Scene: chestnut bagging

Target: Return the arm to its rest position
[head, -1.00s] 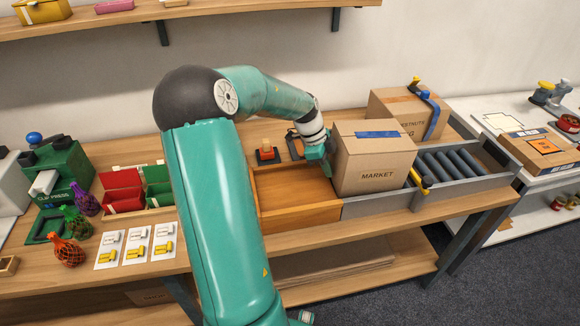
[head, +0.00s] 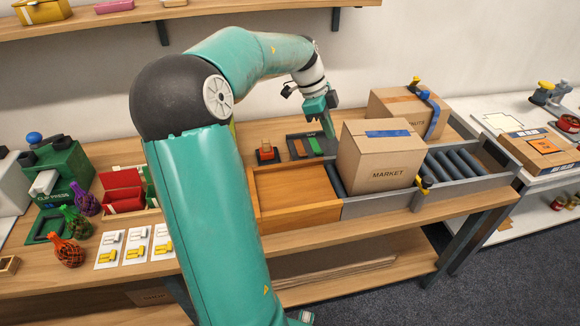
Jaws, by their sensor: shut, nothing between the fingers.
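My gripper (head: 328,127) hangs in the air above the back of the workbench, fingers pointing down. It is shut and empty, apart from everything. My teal arm arches from the lower middle of the head view up and over to it. The MARKET carton (head: 362,171), closed with blue tape on top, sits upright on the grey roller track to the lower right of my gripper. The empty wooden tray (head: 290,188) lies to the left of the carton.
A second carton (head: 390,108) stands behind the MARKET carton. A small tray with coloured strips (head: 303,146) and a red-based stamp (head: 266,152) lie behind the wooden tray. Net bags (head: 67,250), a green clip press (head: 58,175) and clip cards (head: 136,247) are at left. A wall shelf (head: 200,8) hangs above.

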